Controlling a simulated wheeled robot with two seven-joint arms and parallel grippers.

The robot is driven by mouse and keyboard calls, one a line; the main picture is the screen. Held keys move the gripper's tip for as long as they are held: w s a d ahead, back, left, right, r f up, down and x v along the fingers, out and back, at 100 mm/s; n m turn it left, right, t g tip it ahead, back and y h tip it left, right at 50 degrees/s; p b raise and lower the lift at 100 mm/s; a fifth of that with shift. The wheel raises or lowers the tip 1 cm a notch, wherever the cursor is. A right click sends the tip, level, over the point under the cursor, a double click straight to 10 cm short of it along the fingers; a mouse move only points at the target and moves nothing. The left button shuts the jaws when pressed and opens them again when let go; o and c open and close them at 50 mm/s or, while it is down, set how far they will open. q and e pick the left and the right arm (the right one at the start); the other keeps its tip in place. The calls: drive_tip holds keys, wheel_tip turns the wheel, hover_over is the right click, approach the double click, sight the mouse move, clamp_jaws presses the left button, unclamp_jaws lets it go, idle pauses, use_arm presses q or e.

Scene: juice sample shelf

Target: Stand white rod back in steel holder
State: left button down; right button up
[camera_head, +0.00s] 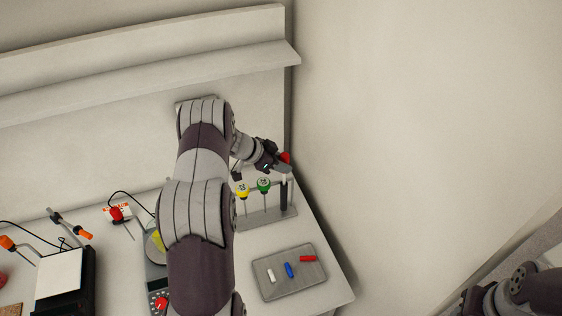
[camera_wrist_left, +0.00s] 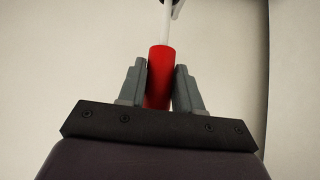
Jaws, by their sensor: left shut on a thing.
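My left gripper (camera_head: 281,166) is shut on the red handle (camera_head: 286,157) of the white rod (camera_head: 284,178), high over the right end of the steel holder (camera_head: 262,219). In the left wrist view the gripper (camera_wrist_left: 159,75) has its two grey fingers on either side of the red handle (camera_wrist_left: 159,80), with the white rod (camera_wrist_left: 165,28) running out beyond it. In the head view the rod points down at a black upright part (camera_head: 284,196) at the holder's right end. I cannot tell whether its tip is inside. My right gripper is out of view.
Yellow-topped (camera_head: 242,190) and green-topped (camera_head: 264,185) rods stand in the holder, left of the white rod. A grey tray (camera_head: 268,289) with white, blue and red pieces lies in front. A wall (camera_head: 420,140) rises to the right. My left arm hides part of the table.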

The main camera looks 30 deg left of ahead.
use_arm(q)
drive_tip(key=shift+f+b, duration=0.4)
drive_tip(key=shift+f, duration=0.45)
drive_tip(key=c, duration=0.7)
unclamp_jaws()
